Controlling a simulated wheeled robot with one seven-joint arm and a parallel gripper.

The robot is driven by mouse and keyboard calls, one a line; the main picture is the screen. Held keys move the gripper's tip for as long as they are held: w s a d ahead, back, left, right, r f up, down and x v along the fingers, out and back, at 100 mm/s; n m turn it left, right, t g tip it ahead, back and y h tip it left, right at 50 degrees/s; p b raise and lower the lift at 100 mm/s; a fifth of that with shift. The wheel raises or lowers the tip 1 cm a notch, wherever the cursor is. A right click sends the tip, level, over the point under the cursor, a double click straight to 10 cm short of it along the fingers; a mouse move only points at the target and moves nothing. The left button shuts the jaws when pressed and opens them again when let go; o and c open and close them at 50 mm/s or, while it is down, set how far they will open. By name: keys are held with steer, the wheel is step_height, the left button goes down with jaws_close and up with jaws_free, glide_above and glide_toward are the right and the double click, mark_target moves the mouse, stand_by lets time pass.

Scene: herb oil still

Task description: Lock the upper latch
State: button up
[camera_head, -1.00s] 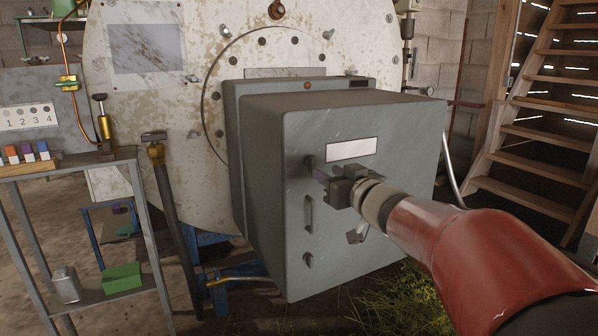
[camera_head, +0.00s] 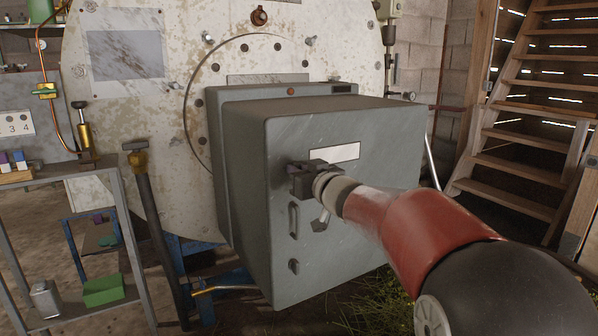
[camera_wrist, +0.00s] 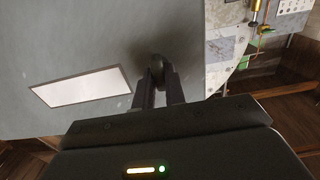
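The grey metal box (camera_head: 345,220) stands out from the front of the big still, and its front door looks closed. The upper latch (camera_wrist: 157,62) is a small dark knob on the door, left of the white label. In the head view my gripper hides it. My gripper (camera_head: 297,172) is at the door's upper left, level with this latch. In the wrist view its two fingers (camera_wrist: 158,80) are close together, one on each side of the latch, and look shut on it. The lower latch (camera_head: 293,266) sits near the door's bottom left, below a bar handle (camera_head: 293,220).
A dark lever (camera_head: 320,225) hangs on the door below my wrist. A metal shelf (camera_head: 118,180) stands left, with a green box (camera_head: 104,290). Wooden stairs (camera_head: 520,140) are at the right.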

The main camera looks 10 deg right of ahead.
jaws_close()
steer(key=shift+n, duration=0.4)
steer(key=n+b, duration=0.1)
steer(key=n, duration=0.1)
steer(key=shift+f+n, duration=0.1)
steer(key=shift+n, duration=0.3)
steer(key=n+b, duration=0.2)
steer(key=n, duration=0.3)
steer(key=shift+a+f, duration=0.1)
steer(key=n+b, duration=0.2)
steer(key=n, duration=0.3)
steer(key=shift+s+f+n, duration=0.1)
steer(key=shift+n, duration=0.3)
steer(key=shift+a+n+b, duration=0.1)
steer(key=shift+n+b, duration=0.95)
steer(key=shift+n, duration=0.85)
